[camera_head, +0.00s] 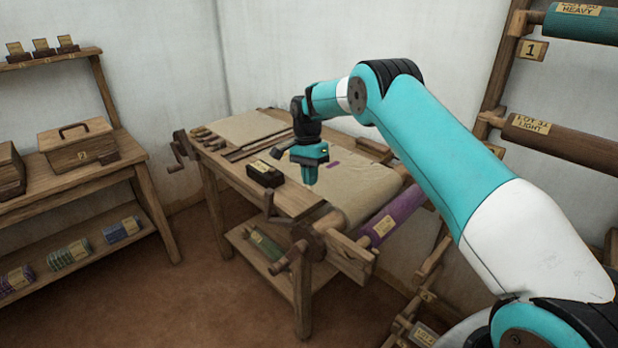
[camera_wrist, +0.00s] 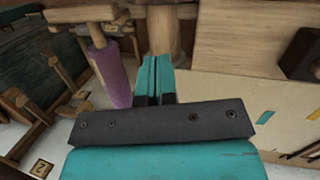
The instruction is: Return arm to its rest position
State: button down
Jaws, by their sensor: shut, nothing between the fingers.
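My arm, teal and white, reaches from the lower right of the head view over the wooden loom table (camera_head: 300,204). My gripper (camera_head: 309,178) points down above the table's cloth (camera_head: 355,185). In the wrist view its two teal fingers (camera_wrist: 156,78) are together with nothing between them. Below them in that view are a wooden post and the table edge. How high the fingertips are above the table I cannot tell exactly.
A dark box (camera_head: 265,173) sits on the table left of my gripper. A purple roll (camera_head: 396,215) hangs at the table's right front. A rack with a teal roll (camera_head: 580,24) and a brown roll (camera_head: 565,143) stands at the right. Shelves with a wooden box (camera_head: 77,146) stand left.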

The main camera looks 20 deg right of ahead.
jog(key=shift+w+r, duration=0.2)
jog(key=shift+w, duration=0.05)
dwell(0.4)
jog(key=s+a+r+n+t+y, duration=0.1)
jog(key=s+a+r+n, duration=0.45)
jog(key=s+r, duration=0.3)
jog(key=s+a+r+n+t, duration=0.1)
jog(key=s+a+r+n, duration=0.45)
jog(key=s+r, duration=0.3)
jog(key=s+a+r+n+y, duration=0.1)
jog(key=s+n, duration=0.3)
jog(key=s, duration=0.8)
jog(key=s+a+r+n+t+y, duration=0.1)
jog(key=s+a+n, duration=0.2)
jog(key=s, duration=0.9)
jog(key=shift+a+n, duration=0.25)
jog(key=shift+n, duration=0.75)
